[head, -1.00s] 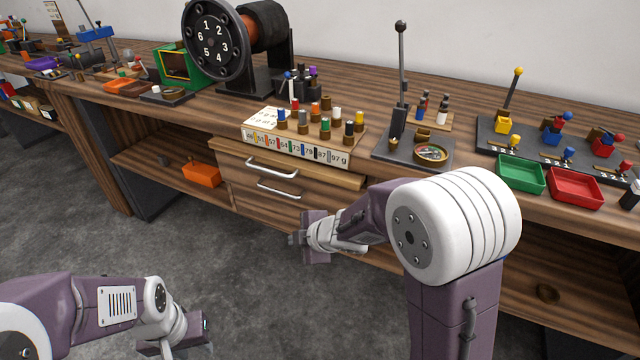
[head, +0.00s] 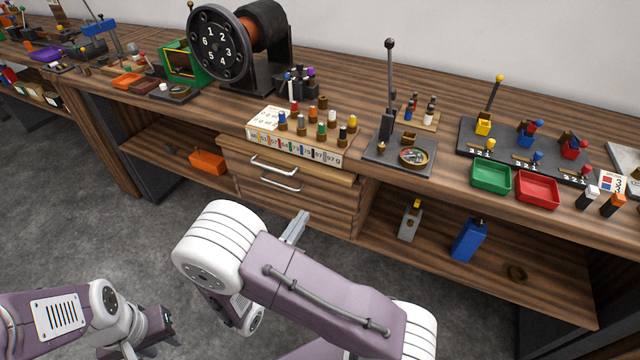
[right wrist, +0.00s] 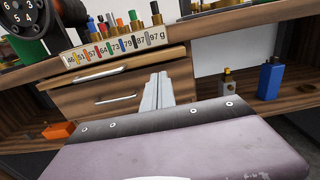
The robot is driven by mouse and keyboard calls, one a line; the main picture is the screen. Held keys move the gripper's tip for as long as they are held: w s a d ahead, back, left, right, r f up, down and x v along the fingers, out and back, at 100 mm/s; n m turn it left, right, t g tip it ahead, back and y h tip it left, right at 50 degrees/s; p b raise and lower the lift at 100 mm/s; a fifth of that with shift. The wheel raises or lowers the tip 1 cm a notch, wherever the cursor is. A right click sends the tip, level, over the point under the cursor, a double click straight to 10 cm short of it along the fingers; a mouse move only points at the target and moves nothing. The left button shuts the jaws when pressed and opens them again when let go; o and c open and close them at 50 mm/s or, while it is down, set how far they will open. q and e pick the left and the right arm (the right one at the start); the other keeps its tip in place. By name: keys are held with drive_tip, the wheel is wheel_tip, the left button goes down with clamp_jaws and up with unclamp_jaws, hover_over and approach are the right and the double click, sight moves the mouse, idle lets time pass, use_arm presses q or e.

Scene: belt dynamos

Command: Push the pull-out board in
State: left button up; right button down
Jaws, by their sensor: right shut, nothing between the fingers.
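The pull-out board (right wrist: 150,59) is a light wooden slab above the drawers, under the rack with the numbered strip; it also shows in the head view (head: 325,172). How far it stands out is hard to tell. My right gripper (head: 299,224) is shut and empty, its grey fingers pointing at the drawer front. In the right wrist view the fingers (right wrist: 159,82) appear just below the board's right part; contact cannot be made out. My left gripper (head: 165,332) is low at the lower left, away from the bench, its fingers unclear.
Two drawers with metal handles (head: 281,180) sit below the board. The rack (head: 295,146) carries several coloured-top weights. A lever stand (head: 389,110) and green (head: 490,178) and red trays are to the right. A blue bottle (head: 468,240) stands on the lower shelf. Floor before the drawers is clear.

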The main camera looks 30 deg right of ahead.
sight(328, 177)
drive_tip(key=b+x, duration=0.1)
drive_tip(key=x, duration=1.1)
drive_tip(key=shift+w+d, duration=0.15)
drive_tip(key=shift+d, duration=0.1)
drive_tip(key=shift+w+d, duration=0.25)
drive_tip(key=shift+d, duration=0.05)
drive_tip(key=x, duration=0.4)
drive_tip(key=shift+d+r, duration=0.1)
drive_tip(key=shift+d, duration=0.05)
drive_tip(key=shift+w+d+r, duration=0.1)
drive_tip(key=shift+r, duration=0.1)
